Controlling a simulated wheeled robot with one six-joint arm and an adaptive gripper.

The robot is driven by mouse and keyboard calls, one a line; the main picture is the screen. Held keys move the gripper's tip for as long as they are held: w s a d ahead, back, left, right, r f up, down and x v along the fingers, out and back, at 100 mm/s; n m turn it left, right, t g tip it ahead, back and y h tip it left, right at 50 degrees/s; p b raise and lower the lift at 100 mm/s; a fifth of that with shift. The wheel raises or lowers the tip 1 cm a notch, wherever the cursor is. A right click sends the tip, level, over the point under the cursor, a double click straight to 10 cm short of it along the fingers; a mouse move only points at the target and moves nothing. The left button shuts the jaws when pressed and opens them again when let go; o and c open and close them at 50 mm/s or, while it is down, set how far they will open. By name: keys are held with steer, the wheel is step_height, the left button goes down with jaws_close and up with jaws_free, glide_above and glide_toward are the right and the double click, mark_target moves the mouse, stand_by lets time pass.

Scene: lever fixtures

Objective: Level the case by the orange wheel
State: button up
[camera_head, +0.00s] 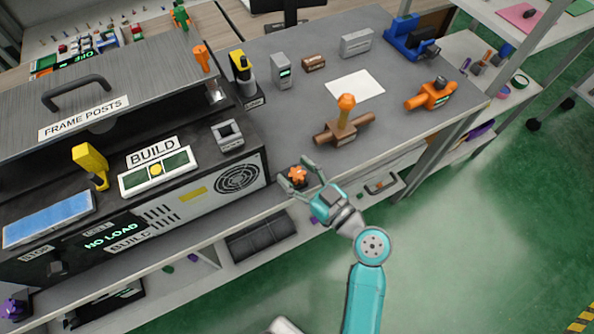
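The orange wheel (297,174) is a small knob-like handwheel at the front edge of the workbench, just right of the case's lower right corner. The case (205,192) is a large dark and grey machine labelled "FRAME POSTS", "BUILD" and "NO LOAD". My gripper (300,178) is open, with its two fingers spread on either side of the orange wheel. Whether the fingers touch the wheel cannot be told.
A brown block with an orange-topped lever (344,122) stands on the bench behind my gripper. An orange tool (430,95), a white sheet (355,86) and a blue device (410,40) lie farther right. A lower shelf (225,268) runs beneath the bench.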

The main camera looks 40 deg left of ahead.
steer(key=s+d, duration=0.1)
steer(key=d, duration=1.1)
steer(key=shift+s, duration=0.3)
